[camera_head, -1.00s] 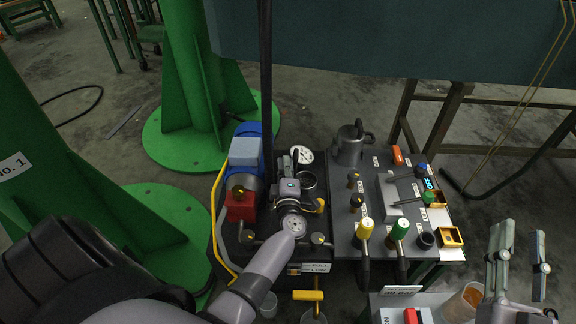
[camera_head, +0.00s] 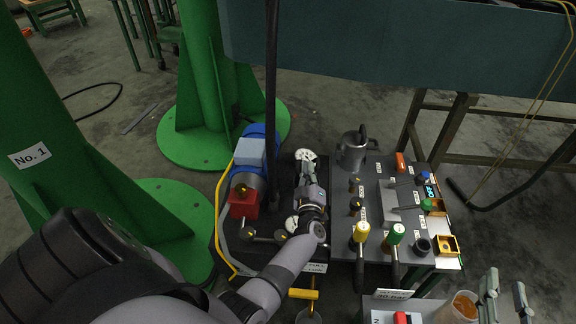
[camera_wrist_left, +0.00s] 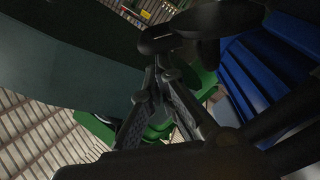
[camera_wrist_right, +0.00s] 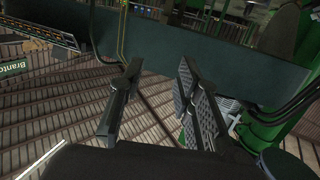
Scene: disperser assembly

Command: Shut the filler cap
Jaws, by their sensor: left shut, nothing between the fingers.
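My left gripper (camera_head: 309,166) is over the black tank unit in the head view, with its fingers pointing toward the back. In the left wrist view its fingers (camera_wrist_left: 157,66) meet at the tips and hold nothing. A dark rounded part with a slot (camera_wrist_left: 162,40) is just past the fingertips; I cannot tell whether it is the filler cap or whether they touch. In the head view the gripper and wrist hide the middle of the tank top, so the cap cannot be made out. My right gripper (camera_head: 504,296) is open and empty at the lower right.
The black tank unit (camera_head: 285,262) carries a blue motor (camera_head: 257,140), a red block (camera_head: 243,204) and a yellow pipe. Green columns (camera_head: 206,80) stand behind and left.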

